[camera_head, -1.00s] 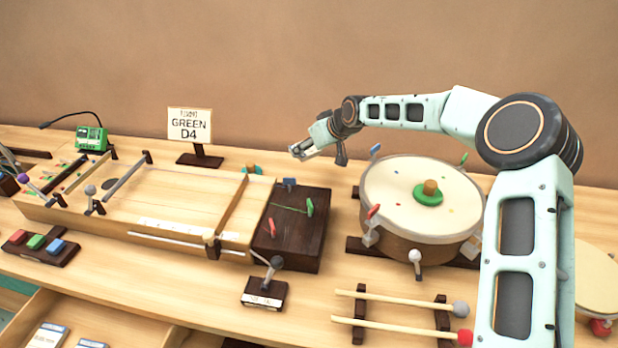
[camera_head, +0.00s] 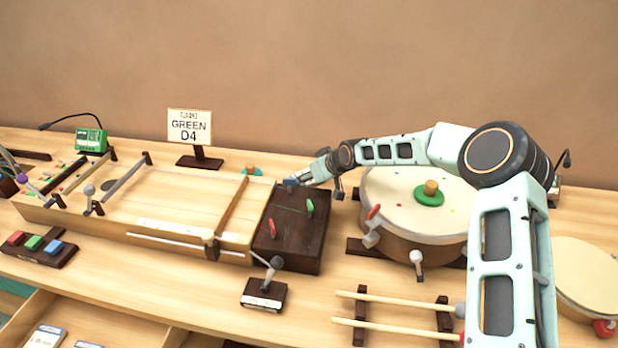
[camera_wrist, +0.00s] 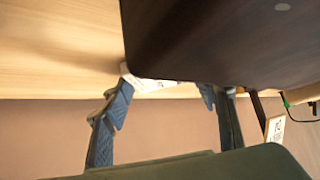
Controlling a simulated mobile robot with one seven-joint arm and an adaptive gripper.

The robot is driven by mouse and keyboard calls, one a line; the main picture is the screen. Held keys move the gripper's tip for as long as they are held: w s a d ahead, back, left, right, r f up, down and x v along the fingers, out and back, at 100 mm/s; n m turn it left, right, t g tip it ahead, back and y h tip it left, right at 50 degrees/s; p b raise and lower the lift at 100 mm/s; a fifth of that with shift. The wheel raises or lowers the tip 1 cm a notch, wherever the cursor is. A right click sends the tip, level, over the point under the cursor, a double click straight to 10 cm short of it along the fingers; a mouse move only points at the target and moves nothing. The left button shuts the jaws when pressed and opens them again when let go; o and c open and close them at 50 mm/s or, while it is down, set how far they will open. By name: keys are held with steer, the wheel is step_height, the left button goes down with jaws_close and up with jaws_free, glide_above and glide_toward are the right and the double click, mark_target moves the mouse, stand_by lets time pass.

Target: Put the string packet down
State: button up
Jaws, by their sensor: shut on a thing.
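I cannot make out the packet in the head view. Whether it touches the tabletop is not clear.
The long wooden string box (camera_head: 180,192) adjoins the block on the left. A drum (camera_head: 400,185) stands to the right, partly behind my arm. A sign reading GREEN D4 (camera_head: 190,127) stands behind. Other packets (camera_head: 50,336) lie in the open drawer. Mallets (camera_head: 390,298) lie in front.

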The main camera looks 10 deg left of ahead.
steer(key=shift+f, duration=0.15)
steer(key=o, duration=1)
steer(key=shift+d+r, duration=0.1)
steer(key=shift+r, duration=0.2)
steer(key=p+v, duration=0.1)
steer(key=v, duration=1)
steer(key=shift+s+d+r, duration=0.2)
steer(key=shift+s+d, duration=0.05)
steer(key=shift+s, duration=0.1)
